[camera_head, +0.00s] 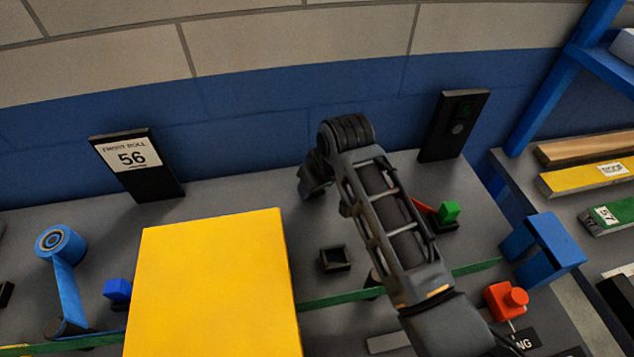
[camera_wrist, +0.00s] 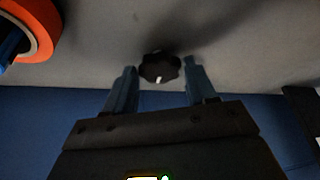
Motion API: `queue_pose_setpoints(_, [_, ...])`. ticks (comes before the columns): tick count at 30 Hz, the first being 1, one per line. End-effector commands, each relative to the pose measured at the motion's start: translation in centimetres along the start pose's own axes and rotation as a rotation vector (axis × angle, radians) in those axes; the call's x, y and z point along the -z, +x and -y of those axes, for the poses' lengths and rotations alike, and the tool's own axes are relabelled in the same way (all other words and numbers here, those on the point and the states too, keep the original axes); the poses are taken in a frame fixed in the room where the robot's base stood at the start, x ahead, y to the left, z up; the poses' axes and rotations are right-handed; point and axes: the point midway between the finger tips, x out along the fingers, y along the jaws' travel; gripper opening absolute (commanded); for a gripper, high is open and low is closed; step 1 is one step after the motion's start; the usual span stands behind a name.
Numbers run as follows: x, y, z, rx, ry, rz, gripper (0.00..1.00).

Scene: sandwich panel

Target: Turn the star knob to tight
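The star knob (camera_wrist: 160,66) is black and lobed, with a small white mark on its near edge. It shows in the wrist view on a grey surface. My gripper (camera_wrist: 159,71) is open, with one blue-grey finger on each side of the knob. Gaps show between the fingers and the knob, and I see no contact. How far the fingertips reach along the knob is unclear. In the head view my gripper (camera_head: 314,182) is small and dark at the far end of my arm, near the back wall. I cannot make out the knob there. No tight marking is readable.
An orange ring with a blue core (camera_wrist: 35,28) lies close left in the wrist view. In the head view a large yellow panel (camera_head: 215,285) stands left of my arm. A black holder (camera_head: 335,259), a red knob block (camera_head: 505,301) and a blue bracket (camera_head: 548,250) are nearby.

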Motion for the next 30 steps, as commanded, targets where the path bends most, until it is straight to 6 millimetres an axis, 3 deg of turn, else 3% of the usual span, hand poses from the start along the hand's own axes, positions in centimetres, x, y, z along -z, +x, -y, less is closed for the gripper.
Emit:
queue_pose_setpoints(6, [0.0, 0.0, 0.0, 0.0, -0.001, 0.0, 0.78])
queue_pose_setpoints(16, [0.0, -0.4, 0.0, 0.001, -0.001, 0.0, 0.78])
queue_pose_setpoints(30, [0.0, -6.9, 0.0, 0.0, -0.002, -0.001, 0.78])
